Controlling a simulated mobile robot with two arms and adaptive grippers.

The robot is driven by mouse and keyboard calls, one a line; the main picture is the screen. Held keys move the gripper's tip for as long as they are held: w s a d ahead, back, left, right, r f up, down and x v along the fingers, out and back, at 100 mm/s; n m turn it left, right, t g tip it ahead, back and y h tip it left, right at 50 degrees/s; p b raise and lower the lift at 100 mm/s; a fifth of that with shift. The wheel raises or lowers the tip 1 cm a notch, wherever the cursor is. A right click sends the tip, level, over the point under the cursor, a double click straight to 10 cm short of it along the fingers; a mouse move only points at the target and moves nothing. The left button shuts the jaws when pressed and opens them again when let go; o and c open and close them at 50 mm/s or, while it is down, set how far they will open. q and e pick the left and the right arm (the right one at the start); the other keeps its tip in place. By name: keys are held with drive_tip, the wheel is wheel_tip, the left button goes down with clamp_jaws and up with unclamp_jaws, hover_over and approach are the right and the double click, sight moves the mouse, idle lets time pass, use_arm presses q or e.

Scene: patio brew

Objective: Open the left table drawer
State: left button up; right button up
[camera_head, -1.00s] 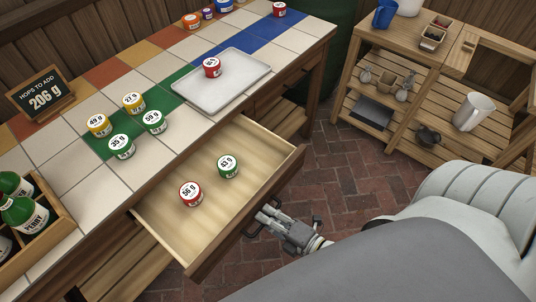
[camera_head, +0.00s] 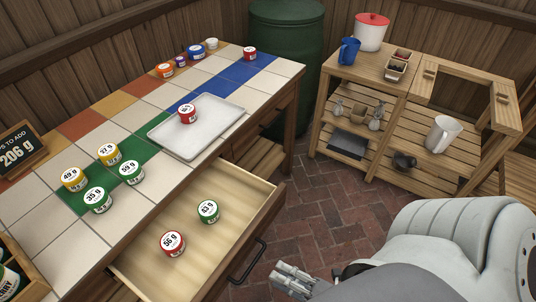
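The left table drawer (camera_head: 222,188) is pulled well out from under the tiled table (camera_head: 20,207). Inside it are a red jar marked 56 g (camera_head: 172,243) and a green jar marked 43 g (camera_head: 208,211). Its dark handle (camera_head: 249,262) shows on the front. My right gripper (camera_head: 280,275) is in the head view, to the right of the handle and apart from it. Its fingers look a little spread with nothing between them. My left gripper is out of view.
On the table stand a white tray (camera_head: 218,125) with a red jar (camera_head: 187,113), several yellow and green jars, and a chalkboard sign (camera_head: 18,150). A wooden shelf unit (camera_head: 388,73) stands at the right. Brick floor (camera_head: 318,206) lies clear between.

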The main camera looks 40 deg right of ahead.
drive_tip(key=v, duration=0.2)
drive_tip(key=shift+s+d+r, duration=0.1)
drive_tip(key=shift+s, duration=0.2)
idle(0.3)
